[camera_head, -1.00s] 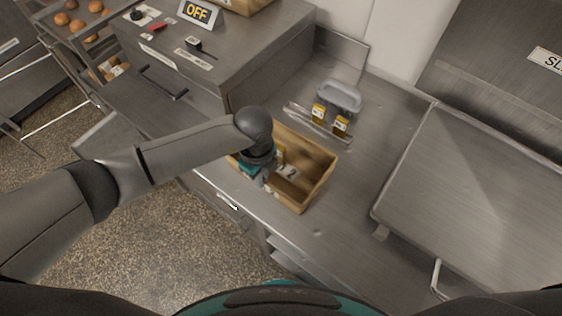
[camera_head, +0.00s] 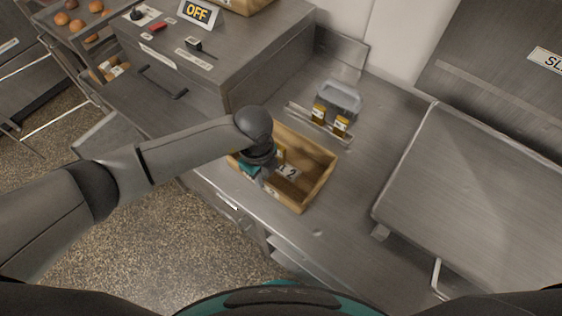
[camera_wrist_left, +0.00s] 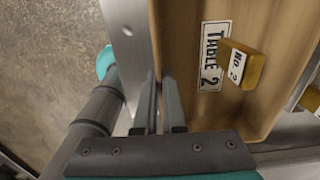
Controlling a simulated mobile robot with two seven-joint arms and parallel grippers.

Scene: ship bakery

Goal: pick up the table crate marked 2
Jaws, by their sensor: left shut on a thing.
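The wooden crate (camera_head: 318,183) sits on the steel counter in the head view. In the left wrist view the crate (camera_wrist_left: 186,45) shows a label reading "TABLE 2" (camera_wrist_left: 213,60) on its floor. A yellow block tagged "NO. 2" (camera_wrist_left: 252,72) is in the crate. My left gripper (camera_head: 266,183) is at the crate's near-left side, pointing down. In the left wrist view its two fingers (camera_wrist_left: 161,90) are close together at the crate's side wall, shut on it. The arm hides part of the crate. My right gripper is not in view.
A grey tray (camera_head: 343,98) and two yellow tagged blocks (camera_head: 340,126) stand behind the crate. A large steel panel (camera_head: 470,190) is to the right. Counter between crate and panel is clear.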

